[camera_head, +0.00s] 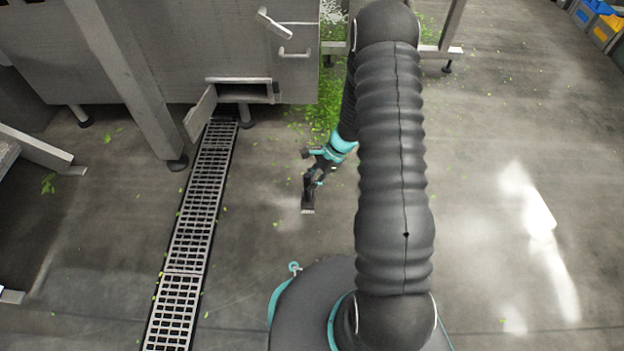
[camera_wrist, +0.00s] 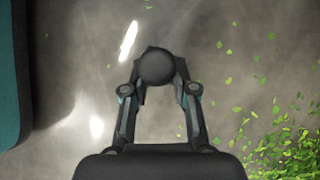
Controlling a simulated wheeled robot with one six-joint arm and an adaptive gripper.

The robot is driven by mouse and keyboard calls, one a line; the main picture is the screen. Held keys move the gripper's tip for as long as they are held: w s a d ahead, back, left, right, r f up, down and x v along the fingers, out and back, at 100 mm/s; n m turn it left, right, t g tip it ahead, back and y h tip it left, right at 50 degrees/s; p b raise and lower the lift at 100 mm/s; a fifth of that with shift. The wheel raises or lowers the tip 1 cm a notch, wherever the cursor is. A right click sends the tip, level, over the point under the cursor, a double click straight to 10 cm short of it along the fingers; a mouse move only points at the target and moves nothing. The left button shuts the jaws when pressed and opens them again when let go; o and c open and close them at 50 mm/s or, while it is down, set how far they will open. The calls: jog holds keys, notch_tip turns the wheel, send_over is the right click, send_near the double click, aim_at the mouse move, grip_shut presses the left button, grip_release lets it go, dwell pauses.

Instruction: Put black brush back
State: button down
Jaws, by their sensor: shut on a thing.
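My gripper (camera_head: 318,172) is at the middle of the head view, beyond my large ribbed arm, above the grey floor. In the wrist view its two fingers (camera_wrist: 158,66) close from both sides on a dark, rounded end. This is the black brush (camera_wrist: 157,69), seen end-on, so most of its length is hidden there. In the head view the black brush (camera_head: 308,200) shows as a dark piece below the gripper, with a pale lower edge. I cannot tell whether it touches the floor.
A floor drain grate (camera_head: 188,255) runs along the left. Beyond it stand steel machine legs (camera_head: 130,80) and a small open steel box (camera_head: 243,91). Green leaf scraps (camera_head: 315,122) litter the floor near the machine. Blue and yellow crates (camera_head: 603,27) stand far right. The right floor is mostly clear.

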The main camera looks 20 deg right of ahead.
jog(key=c, duration=0.8)
grip_release()
jog(key=shift+c, duration=0.2)
jog(key=v, duration=1.2)
